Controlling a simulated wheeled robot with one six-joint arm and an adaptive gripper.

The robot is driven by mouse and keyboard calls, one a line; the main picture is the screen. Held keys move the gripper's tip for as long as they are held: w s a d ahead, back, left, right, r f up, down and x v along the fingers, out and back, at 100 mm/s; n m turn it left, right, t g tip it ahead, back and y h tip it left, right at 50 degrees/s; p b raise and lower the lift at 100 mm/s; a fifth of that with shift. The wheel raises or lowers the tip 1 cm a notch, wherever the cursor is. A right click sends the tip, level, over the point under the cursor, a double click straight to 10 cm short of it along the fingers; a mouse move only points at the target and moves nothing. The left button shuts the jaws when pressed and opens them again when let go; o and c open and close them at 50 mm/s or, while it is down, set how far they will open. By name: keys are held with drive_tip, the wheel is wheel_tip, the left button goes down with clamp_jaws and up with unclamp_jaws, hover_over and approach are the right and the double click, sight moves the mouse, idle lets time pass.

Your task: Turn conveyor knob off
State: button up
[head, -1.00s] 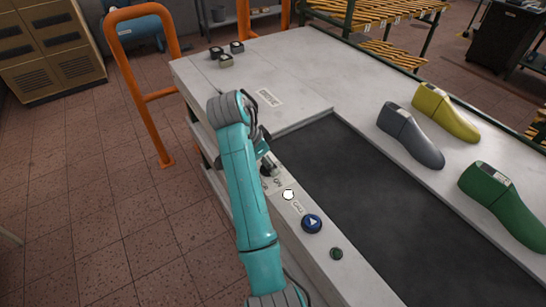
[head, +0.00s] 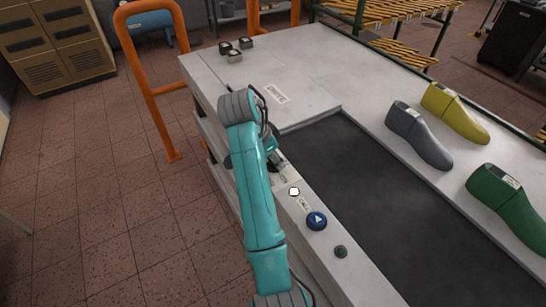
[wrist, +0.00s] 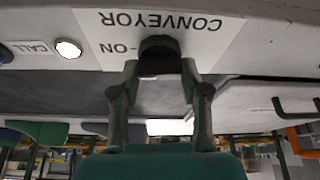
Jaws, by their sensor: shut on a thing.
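The conveyor knob (wrist: 160,46) is black and shows in the wrist view on a white label (wrist: 205,28) reading "CONVEYOR", upside down, with "-ON" beside the knob. My gripper (wrist: 160,70) is shut on the knob, one finger on each side of it. In the head view my teal arm reaches over the panel edge. My gripper (head: 272,158) is partly covered by the arm there, and the knob is hidden. I cannot tell which way the knob is turned.
A lit white button (head: 294,191), a blue arrow button (head: 317,221) and a small dark green button (head: 341,252) line the panel. The dark belt (head: 370,180) is bare. Grey (head: 420,135), yellow (head: 455,113) and green (head: 505,195) lasts stand beyond it. An orange rail (head: 150,90) stands left.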

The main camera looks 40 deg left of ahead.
drive_tip(key=n, duration=0.2)
drive_tip(key=n+y, duration=0.1)
drive_tip(key=n, duration=0.1)
drive_tip(key=shift+d+y, duration=0.1)
drive_tip(key=shift+y, duration=0.2)
drive_tip(key=n+y, duration=0.1)
drive_tip(key=n, duration=0.3)
drive_tip(key=shift+d+n+y, duration=0.1)
drive_tip(key=shift+n+y, duration=0.3)
drive_tip(key=n+g+y, duration=0.1)
drive_tip(key=n, duration=0.3)
drive_tip(key=shift+w+n, duration=0.1)
drive_tip(key=shift+n, duration=0.2)
drive_tip(key=shift+d+n+g+y, duration=0.1)
drive_tip(key=shift+n+g+y, duration=0.45)
drive_tip(key=shift+n, duration=0.95)
drive_tip(key=shift+n+g, duration=0.25)
drive_tip(key=shift+n, duration=0.05)
drive_tip(key=o, duration=1.1)
drive_tip(key=shift+o, duration=0.2)
